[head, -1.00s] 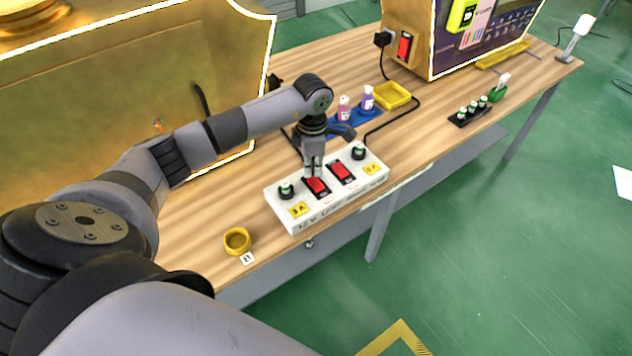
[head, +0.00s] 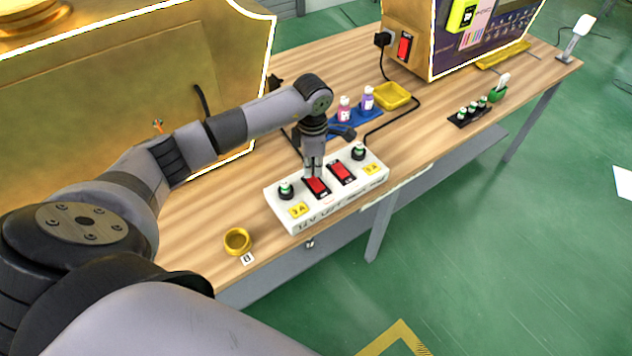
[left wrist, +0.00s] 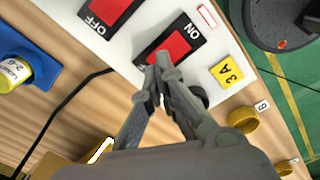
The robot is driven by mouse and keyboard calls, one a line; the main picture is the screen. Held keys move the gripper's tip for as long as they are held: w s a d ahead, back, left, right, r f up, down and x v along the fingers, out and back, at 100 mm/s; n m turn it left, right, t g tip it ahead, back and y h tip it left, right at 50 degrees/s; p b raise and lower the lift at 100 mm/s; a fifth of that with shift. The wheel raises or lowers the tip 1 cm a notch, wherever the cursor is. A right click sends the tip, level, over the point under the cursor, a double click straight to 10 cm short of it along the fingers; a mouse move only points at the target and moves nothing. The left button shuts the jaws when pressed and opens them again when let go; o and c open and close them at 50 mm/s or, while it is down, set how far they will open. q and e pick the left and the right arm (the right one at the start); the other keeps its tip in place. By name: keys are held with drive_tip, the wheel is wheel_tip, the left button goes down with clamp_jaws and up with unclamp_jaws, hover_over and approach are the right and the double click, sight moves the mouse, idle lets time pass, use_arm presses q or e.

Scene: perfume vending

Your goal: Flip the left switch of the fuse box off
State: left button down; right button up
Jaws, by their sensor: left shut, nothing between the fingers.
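The white fuse box (head: 312,213) lies on the wooden table in the head view. Its left switch (head: 318,186) is red in a black frame; its right switch (head: 342,171) looks alike. My left gripper (head: 315,174) is shut and empty, pointing down at the left switch. In the left wrist view its closed fingertips (left wrist: 160,72) overlap the lower-left end of the left switch (left wrist: 175,46), opposite the end marked ON. I cannot tell whether they touch it. The right switch (left wrist: 112,8) shows an OFF mark. The fingers hide part of the left switch. My right gripper is out of view.

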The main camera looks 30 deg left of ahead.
sight(313, 179)
use_arm(q)
drive_tip(key=shift+s+f+b, duration=0.1)
drive_tip(key=shift+f+b, duration=0.95)
drive_tip(key=shift+f, duration=0.25)
idle(0.5)
drive_tip(key=shift+r, duration=0.15)
drive_tip(key=shift+r+p, duration=0.75)
drive_tip(key=shift+r, duration=0.15)
drive_tip(key=shift+r+p, duration=1.5)
drive_tip(key=shift+r, duration=1)
